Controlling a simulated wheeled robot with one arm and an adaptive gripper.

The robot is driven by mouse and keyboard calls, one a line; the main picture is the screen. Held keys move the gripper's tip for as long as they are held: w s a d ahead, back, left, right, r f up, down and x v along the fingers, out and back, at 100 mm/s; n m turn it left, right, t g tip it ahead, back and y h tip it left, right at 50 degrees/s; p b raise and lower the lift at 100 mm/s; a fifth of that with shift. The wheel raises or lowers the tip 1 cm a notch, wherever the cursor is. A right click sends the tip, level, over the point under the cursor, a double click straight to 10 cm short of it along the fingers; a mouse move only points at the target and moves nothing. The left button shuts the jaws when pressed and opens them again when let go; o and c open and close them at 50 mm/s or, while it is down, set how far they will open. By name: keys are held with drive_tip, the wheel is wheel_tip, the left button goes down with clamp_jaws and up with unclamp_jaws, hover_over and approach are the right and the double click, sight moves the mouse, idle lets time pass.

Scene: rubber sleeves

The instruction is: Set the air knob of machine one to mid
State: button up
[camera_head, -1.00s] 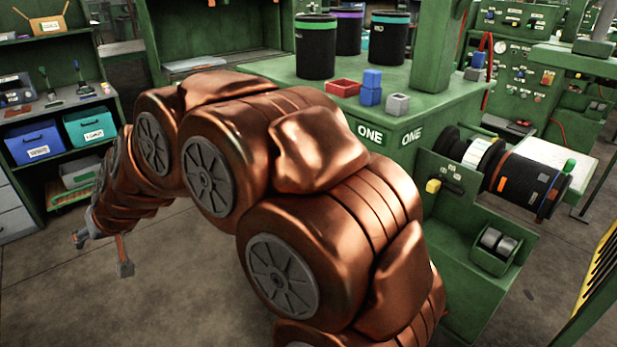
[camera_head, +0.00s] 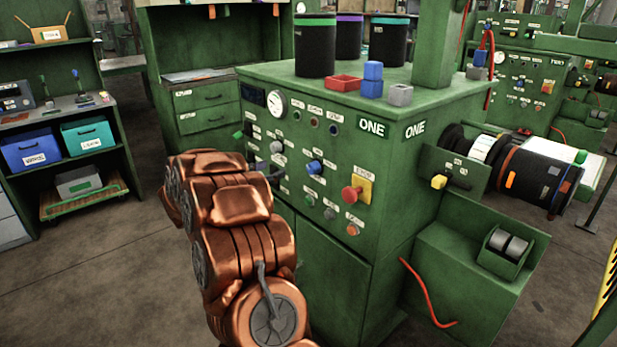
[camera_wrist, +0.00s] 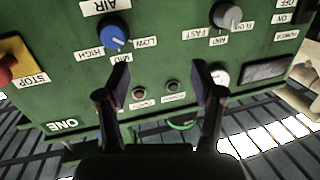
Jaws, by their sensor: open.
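The air knob (camera_wrist: 115,32) is a round blue knob on the green panel of machine one. In the wrist view it has AIR above it, HIGH to its left, LOW to its right and MID below. A pale mark shows at its lower edge; its exact setting is hard to tell. In the head view the blue knob (camera_head: 314,167) sits on the panel front. My gripper (camera_wrist: 160,84) is open and empty, its two dark fingers spread, below and right of the knob in the wrist view and apart from it. The arm partly hides the gripper in the head view.
A grey speed knob (camera_wrist: 227,16) sits right of the air knob in the wrist view. A red stop button (camera_head: 352,194) on a yellow plate juts out beside it. Bins and blocks stand on the machine top. Floor left of the machine is clear.

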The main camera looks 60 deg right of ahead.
sight(310, 170)
drive_tip(key=shift+s+d+f+m+g, duration=0.3)
drive_tip(key=shift+s+d+g, duration=0.35)
drive_tip(key=shift+s+d, duration=0.75)
drive_tip(key=shift+s+d+f+m+g, duration=0.3)
drive_tip(key=shift+s+d+g, duration=0.4)
drive_tip(key=shift+s+d, duration=0.7)
drive_tip(key=shift+s+d+f+m+g, duration=0.3)
drive_tip(key=shift+s+d+g, duration=0.5)
drive_tip(key=shift+d, duration=0.95)
drive_tip(key=shift+s, duration=0.15)
drive_tip(key=shift+c, duration=0.3)
drive_tip(key=c, duration=1.1)
